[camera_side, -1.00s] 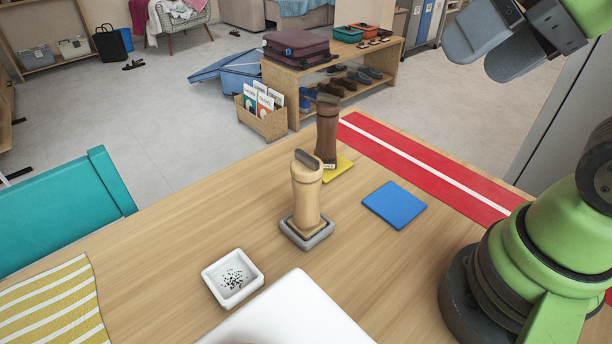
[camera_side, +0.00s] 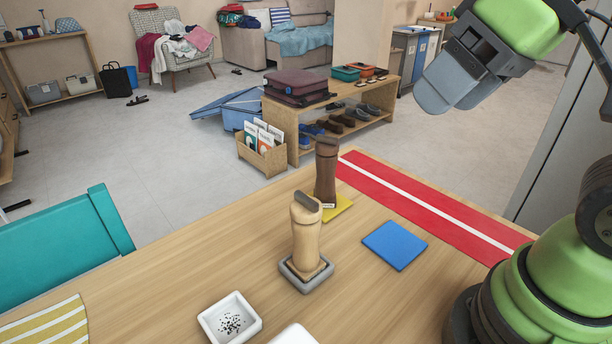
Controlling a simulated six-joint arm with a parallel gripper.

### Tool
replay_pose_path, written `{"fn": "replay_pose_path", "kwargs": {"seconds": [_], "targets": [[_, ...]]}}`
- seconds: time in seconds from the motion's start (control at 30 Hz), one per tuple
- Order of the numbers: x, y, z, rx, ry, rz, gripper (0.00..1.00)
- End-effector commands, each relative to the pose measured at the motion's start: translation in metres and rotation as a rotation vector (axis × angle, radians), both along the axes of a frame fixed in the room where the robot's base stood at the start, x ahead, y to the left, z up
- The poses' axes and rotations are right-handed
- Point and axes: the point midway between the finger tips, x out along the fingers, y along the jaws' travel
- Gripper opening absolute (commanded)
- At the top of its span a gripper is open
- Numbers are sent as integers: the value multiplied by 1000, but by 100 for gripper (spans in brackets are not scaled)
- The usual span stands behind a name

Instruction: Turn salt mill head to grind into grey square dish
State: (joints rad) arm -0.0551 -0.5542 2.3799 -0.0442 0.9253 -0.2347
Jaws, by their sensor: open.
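A pale wooden mill (camera_side: 305,238) with a flat grey-brown bar on its head stands upright in a grey square dish (camera_side: 322,283) on the table. A dark brown mill (camera_side: 326,172) stands behind it by a yellow square (camera_side: 341,207); its small white label is too small to read. I cannot tell from the labels which mill holds salt. No grains are visible in the grey dish around the pale mill's foot. My gripper (camera_side: 440,97) is at the upper right, open and empty, well above and apart from both mills. Its fingers overlap each other in this view.
A white square dish (camera_side: 246,329) with black specks is at the front, beside a white object (camera_side: 293,336) cut off by the frame edge. A blue square (camera_side: 395,245) and red runner (camera_side: 432,202) lie right. A striped cloth (camera_side: 50,325) and teal chair (camera_side: 60,245) are left.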

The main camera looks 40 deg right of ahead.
Motion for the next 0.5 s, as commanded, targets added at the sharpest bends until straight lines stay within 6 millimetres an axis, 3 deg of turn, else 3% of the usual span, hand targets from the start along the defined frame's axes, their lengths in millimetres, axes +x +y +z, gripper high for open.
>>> {"fn": "replay_pose_path", "kwargs": {"seconds": [0.27, 0.5], "targets": [[73, 29, -31, -326, 143, 700, 68], [117, 62, -87, -502, 224, 1289, 68]]}}
